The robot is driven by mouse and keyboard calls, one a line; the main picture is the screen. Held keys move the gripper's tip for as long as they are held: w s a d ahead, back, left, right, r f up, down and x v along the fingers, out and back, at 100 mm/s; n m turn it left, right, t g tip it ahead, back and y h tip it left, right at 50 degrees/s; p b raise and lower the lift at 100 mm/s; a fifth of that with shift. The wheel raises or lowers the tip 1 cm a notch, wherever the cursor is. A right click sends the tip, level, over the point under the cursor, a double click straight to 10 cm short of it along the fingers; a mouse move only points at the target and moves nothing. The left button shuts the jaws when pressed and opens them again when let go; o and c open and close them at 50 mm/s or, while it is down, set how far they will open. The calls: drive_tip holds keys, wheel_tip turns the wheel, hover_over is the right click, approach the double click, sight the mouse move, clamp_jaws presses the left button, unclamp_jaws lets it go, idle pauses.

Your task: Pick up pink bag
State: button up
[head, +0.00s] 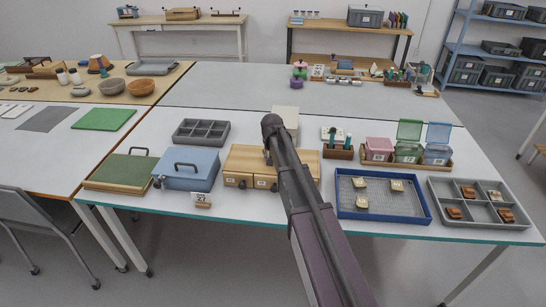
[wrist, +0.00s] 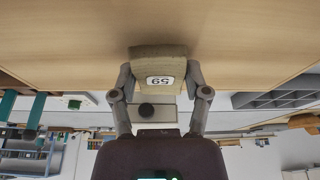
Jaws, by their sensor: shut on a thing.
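The pink container (head: 378,148), the only pink bag-like thing I make out, stands in a wooden rack at the right of the near table, beside a green one and a blue one. My gripper (wrist: 160,82) is away to its left, over the wooden drawer box. In the wrist view its fingers are shut on the sides of a beige block (wrist: 158,58) with a numbered white label. The block is close to a wooden surface; I cannot tell whether it touches. My arm hides the fingers in the head view.
The wooden drawer box (head: 243,160) stands mid-table. A blue case (head: 187,169), a grey compartment tray (head: 201,132), a blue-rimmed tray (head: 383,212) and a grey sorting tray (head: 478,211) surround it. A pale box (head: 287,115) shows behind my arm.

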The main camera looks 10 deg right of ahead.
drive_tip(key=shift+f, duration=0.2)
drive_tip(key=o, duration=1.1)
drive_tip(key=shift+r, duration=0.1)
drive_tip(key=shift+o, duration=0.2)
drive_tip(key=shift+r, duration=0.2)
drive_tip(key=p+v, duration=1.1)
drive_tip(key=shift+r, duration=0.45)
drive_tip(key=shift+s, duration=0.1)
drive_tip(key=s+d+n+g, duration=0.1)
drive_tip(key=s+n+g, duration=0.1)
drive_tip(key=s, duration=2.5)
drive_tip(key=shift+f+n+g+y, duration=0.3)
drive_tip(key=shift+f+g+y, duration=0.15)
drive_tip(key=shift+g, duration=0.35)
drive_tip(key=shift+w, duration=0.15)
drive_tip(key=c, duration=0.7)
